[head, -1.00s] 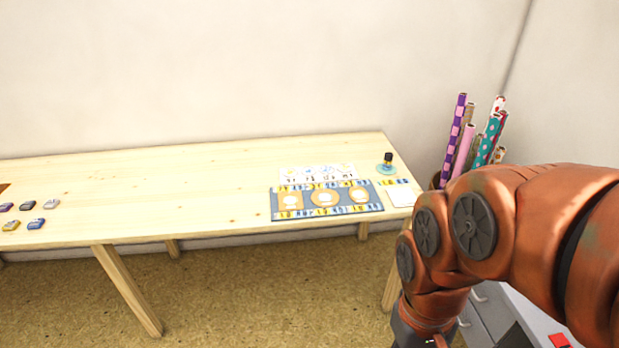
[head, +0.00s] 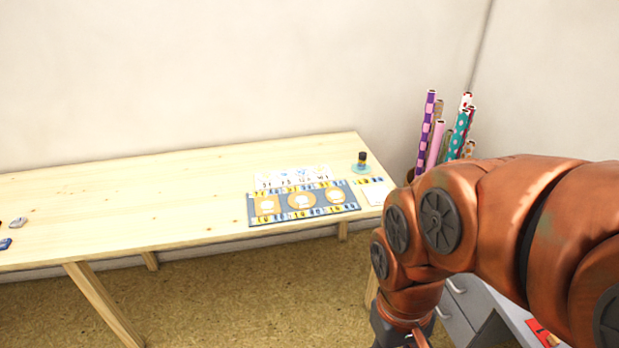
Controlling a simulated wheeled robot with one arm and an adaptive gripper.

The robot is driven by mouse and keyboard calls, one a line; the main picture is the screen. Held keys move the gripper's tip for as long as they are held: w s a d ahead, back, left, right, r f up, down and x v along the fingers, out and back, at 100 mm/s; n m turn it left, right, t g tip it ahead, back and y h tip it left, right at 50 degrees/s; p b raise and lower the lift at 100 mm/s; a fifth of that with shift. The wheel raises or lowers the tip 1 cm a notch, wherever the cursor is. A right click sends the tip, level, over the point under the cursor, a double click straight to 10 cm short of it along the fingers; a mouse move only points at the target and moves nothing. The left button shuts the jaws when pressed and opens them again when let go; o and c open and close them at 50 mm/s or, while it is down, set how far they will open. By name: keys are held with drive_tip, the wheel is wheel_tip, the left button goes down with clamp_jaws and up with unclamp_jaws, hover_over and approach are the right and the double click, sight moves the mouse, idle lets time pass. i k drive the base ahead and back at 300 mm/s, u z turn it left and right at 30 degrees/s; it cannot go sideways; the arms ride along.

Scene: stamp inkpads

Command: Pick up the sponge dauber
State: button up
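A small dark upright object with a lighter base, probably the sponge dauber (head: 362,157), stands on a round teal dish (head: 361,169) near the right end of the wooden table. It is small, so its details are unclear. My copper-coloured arm crosses the right side of the head view and bends down to the lower edge, right of and nearer than the table. My gripper's fingers are outside the picture.
A blue-grey mat (head: 282,216) with round tan patches lies left of the dish, with a white patterned sheet (head: 292,178) behind it. A white square (head: 375,197) lies at the right edge. Patterned rolls (head: 427,130) stand beyond the table. The table's middle is bare.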

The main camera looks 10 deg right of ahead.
sight(362, 160)
drive_tip(key=z, duration=0.4)
drive_tip(key=i, duration=1.5)
drive_tip(key=u, duration=0.55)
